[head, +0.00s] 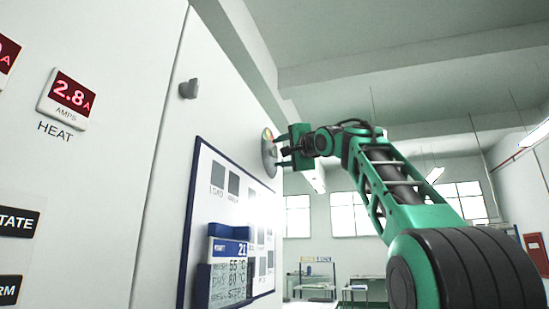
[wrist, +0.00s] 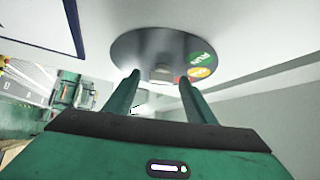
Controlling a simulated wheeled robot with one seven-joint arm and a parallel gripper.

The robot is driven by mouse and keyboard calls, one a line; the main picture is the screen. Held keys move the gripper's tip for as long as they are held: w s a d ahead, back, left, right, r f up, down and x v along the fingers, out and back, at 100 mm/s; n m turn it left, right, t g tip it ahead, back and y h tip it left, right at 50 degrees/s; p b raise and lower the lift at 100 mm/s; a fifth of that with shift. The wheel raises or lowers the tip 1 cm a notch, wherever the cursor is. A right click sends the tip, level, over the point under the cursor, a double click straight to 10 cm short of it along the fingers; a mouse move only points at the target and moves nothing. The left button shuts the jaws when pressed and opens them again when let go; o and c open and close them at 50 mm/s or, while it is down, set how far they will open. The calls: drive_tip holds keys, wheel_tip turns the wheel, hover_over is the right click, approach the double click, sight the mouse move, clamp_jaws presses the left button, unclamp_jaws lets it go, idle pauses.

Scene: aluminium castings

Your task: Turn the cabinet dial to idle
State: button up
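The cabinet dial is a round metal plate (head: 266,150) on the white cabinet wall, seen nearly edge-on in the head view. In the wrist view the plate (wrist: 135,50) shows a green RUN label (wrist: 202,58) and an orange label (wrist: 201,72) at its right side. A small pale knob (wrist: 161,73) stands at the plate's centre. My green gripper (head: 281,152) is at the plate. In the wrist view its two fingers (wrist: 159,80) are apart, one on each side of the knob, with a gap showing on both sides. The knob's pointing direction is unclear.
A blue-framed board (head: 188,225) with a card holder (head: 228,270) is on the cabinet below and left of the dial. A grey latch (head: 189,89) and a HEAT amps display (head: 69,98) are farther left. Benches (head: 318,285) stand far back.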

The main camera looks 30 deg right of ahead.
drive_tip(key=shift+s, duration=0.1)
drive_tip(key=v, duration=1)
drive_tip(key=shift+s, duration=0.2)
drive_tip(key=shift+a+f, duration=0.1)
drive_tip(key=shift+f, duration=0.05)
